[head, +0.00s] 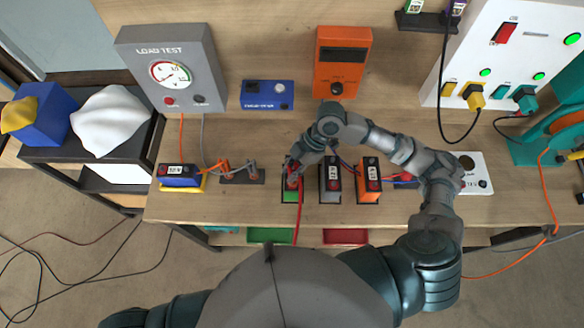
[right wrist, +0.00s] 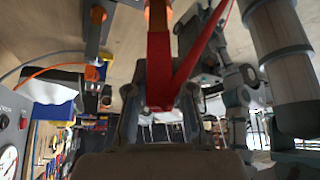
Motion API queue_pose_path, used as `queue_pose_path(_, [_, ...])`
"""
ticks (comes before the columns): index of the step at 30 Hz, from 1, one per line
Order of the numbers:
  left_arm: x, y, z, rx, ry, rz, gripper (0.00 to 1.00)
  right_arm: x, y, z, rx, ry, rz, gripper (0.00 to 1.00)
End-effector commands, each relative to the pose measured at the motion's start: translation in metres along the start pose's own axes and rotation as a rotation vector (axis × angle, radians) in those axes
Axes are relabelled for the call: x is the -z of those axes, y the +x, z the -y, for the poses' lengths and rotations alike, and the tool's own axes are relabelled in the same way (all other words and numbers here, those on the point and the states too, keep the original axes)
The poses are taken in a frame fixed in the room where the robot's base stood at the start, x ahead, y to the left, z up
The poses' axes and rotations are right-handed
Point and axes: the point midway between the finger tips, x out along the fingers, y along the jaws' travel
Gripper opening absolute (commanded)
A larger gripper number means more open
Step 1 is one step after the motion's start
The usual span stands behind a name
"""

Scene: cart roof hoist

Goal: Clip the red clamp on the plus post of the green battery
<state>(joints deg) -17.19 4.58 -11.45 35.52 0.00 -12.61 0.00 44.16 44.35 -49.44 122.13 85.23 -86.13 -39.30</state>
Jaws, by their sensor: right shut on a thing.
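The green battery (head: 289,196) stands at the front of the bench, left of a grey battery and an orange one. My right gripper (head: 293,174) is over its top and hides most of it, its plus post included. The gripper is shut on the red clamp, which shows as a red V-shaped piece (right wrist: 160,75) between the fingers in the right wrist view. A red cable (head: 300,212) runs down from it past the bench's front edge. I cannot tell whether the clamp touches the post. My left gripper is out of view.
The grey battery (head: 330,184) and orange battery (head: 369,186) stand close on the right. Orange and grey clamps (head: 222,168) rest on a dark holder (head: 243,177) to the left, near a blue battery (head: 180,176). The load tester (head: 174,65) stands behind.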

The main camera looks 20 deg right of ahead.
Motion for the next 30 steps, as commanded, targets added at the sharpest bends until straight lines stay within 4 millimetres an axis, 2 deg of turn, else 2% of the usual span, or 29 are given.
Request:
queue_pose_path(16, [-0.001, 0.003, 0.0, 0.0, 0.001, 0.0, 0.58, -0.007, 0.012, 0.0, 0.0, 0.0, 0.0, 0.0])
queue_pose_path(17, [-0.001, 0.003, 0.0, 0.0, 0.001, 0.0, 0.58, -0.008, 0.012, 0.0, 0.0, 0.0, 0.0, 0.24])
queue_pose_path(20, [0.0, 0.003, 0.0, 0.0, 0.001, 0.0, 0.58, -0.007, 0.012, 0.0, 0.0, 0.0, 0.0, 0.49])
queue_pose_path(30, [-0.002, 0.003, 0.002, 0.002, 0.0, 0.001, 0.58, -0.007, 0.009, -0.001, -0.001, 0.0, 0.001, 0.51])
